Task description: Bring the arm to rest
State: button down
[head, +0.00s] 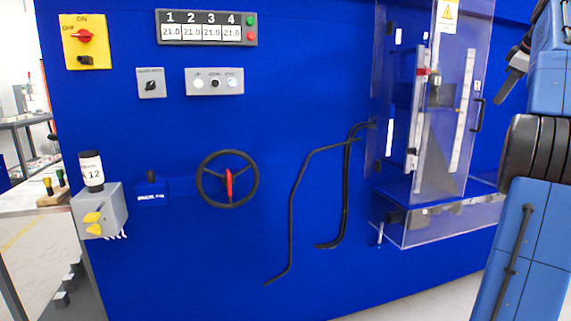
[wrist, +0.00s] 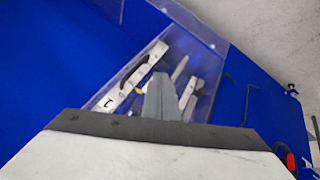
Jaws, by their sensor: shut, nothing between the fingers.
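My gripper (wrist: 161,78) shows in the wrist view as grey fingers closed together, with nothing between them. Behind the fingers, the clear enclosure of the machine shows tilted and blurred. In the head view my blue arm (head: 519,250) stands folded along the right edge. A dark end part of it (head: 512,84) points down and left, beside the clear enclosure (head: 410,238). I cannot tell from the head view whether it touches anything; it looks apart from the enclosure.
A blue machine panel (head: 200,275) fills the head view. It carries a black handwheel (head: 206,196), a numbered display (head: 206,28), a red-knobbed switch (head: 87,42) and black hoses (head: 293,215). A grey box (head: 100,210) with yellow levers stands at left. The space before the panel looks clear.

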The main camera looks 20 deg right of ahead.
jog(key=w+a+f+m+y, duration=0.1)
jog(key=w+a+f, duration=0.1)
jog(key=a, duration=0.7)
jog(key=w+a+f, duration=0.1)
jog(key=a+f, duration=0.2)
jog(key=a, duration=0.6)
jog(key=s+a+f+m+g, duration=0.15)
jog(key=a+f, duration=0.25)
jog(key=a, duration=0.5)
jog(key=s+a+f+t, duration=0.1)
jog(key=s+a+f, duration=0.1)
jog(key=a+f, duration=0.45)
jog(key=s+a+f+m+g+y, duration=0.1)
jog(key=s+a+f, duration=0.45)
jog(key=a, duration=0.25)
jog(key=s+a+f, duration=0.4)
jog(key=a+f, duration=0.2)
jog(key=a, duration=0.1)
jog(key=s+a+f, duration=0.4)
jog(key=s+f, duration=0.3)
jog(key=f, duration=0.2)
jog(key=s+a+f+m, duration=0.1)
jog(key=s+a+f, duration=0.2)
jog(key=s+f, duration=0.4)
notch_tip(320, 180, down, 3)
jog(key=shift+a+r+y, duration=0.2)
jog(key=shift+a+y, duration=0.1)
jog(key=shift+a, duration=0.05)
